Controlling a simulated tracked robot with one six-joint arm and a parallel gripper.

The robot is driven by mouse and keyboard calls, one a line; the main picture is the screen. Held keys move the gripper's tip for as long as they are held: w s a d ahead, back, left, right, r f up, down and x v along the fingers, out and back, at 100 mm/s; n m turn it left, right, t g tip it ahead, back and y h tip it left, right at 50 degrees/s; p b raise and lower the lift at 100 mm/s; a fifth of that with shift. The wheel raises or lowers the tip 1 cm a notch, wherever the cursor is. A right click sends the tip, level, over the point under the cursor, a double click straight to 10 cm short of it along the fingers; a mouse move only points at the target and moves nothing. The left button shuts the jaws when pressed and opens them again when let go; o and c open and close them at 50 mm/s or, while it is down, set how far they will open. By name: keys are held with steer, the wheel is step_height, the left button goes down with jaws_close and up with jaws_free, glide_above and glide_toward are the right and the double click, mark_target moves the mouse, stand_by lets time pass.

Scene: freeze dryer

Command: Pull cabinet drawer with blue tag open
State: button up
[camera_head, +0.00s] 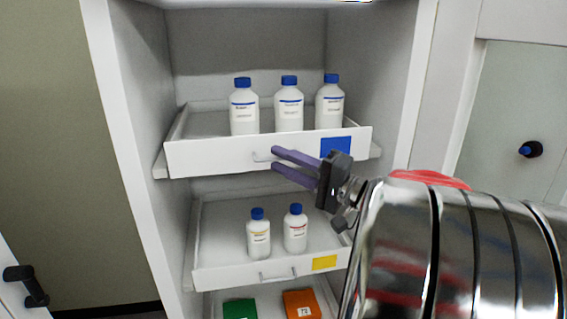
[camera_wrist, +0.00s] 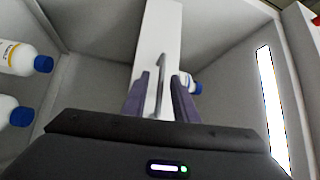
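The drawer with the blue tag is the upper one in the cabinet, and its white front (camera_head: 215,156) shows in the head view. The blue tag (camera_head: 335,147) is on the right part of that front. A small metal handle (camera_head: 262,155) is in the middle of the front. My gripper (camera_head: 276,159) is at the handle, its two purple fingers apart. In the wrist view the handle (camera_wrist: 161,72) lies between the open fingers, with a gap on each side. The drawer front (camera_wrist: 160,28) stands behind it. Contact with the handle cannot be made out.
Several white bottles with blue caps (camera_head: 289,105) stand in the upper drawer. A lower drawer with a yellow tag (camera_head: 324,263) holds two bottles. Below it lie a green box (camera_head: 240,309) and an orange box (camera_head: 300,304). Cabinet side walls (camera_head: 130,110) flank the drawers.

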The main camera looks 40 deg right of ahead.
steer(key=shift+c, duration=0.6)
jaws_close()
steer(key=shift+a+f, duration=0.1)
steer(key=shift+f, duration=0.1)
stand_by(0.5)
